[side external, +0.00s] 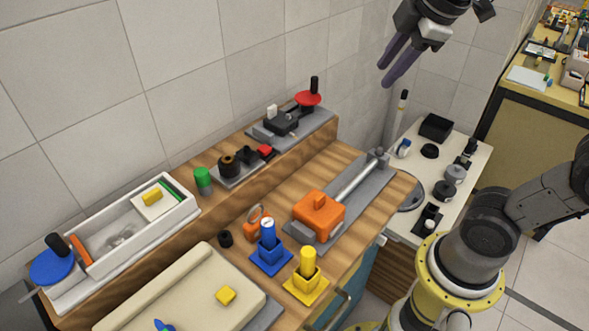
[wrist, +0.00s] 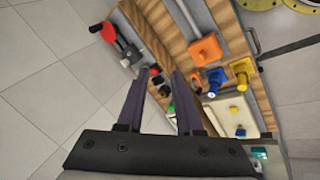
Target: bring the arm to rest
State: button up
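My gripper (side external: 386,75) is raised high at the top of the side external view, in front of the tiled wall and well above the wooden worktop (side external: 330,165). Its two dark purple fingers are apart and nothing is held between them. In the wrist view my gripper (wrist: 159,72) also shows open, with small black and red items on the shelf far below the gap. It touches nothing.
On the worktop are an orange block (side external: 318,216), a blue stand (side external: 270,259), a yellow stand (side external: 306,284) and a cream board (side external: 180,295). A white tray (side external: 82,292) and a red-topped device (side external: 308,98) stand behind. The air around my gripper is clear.

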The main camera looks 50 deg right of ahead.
jog(key=s+a+f+m+y, duration=0.1)
jog(key=s+a+f+m, duration=0.2)
jog(key=s+f+m, duration=0.5)
jog(key=shift+s+f+m+y, duration=0.2)
jog(key=shift+f+m+y, duration=0.2)
jog(key=shift+f+m, duration=0.7)
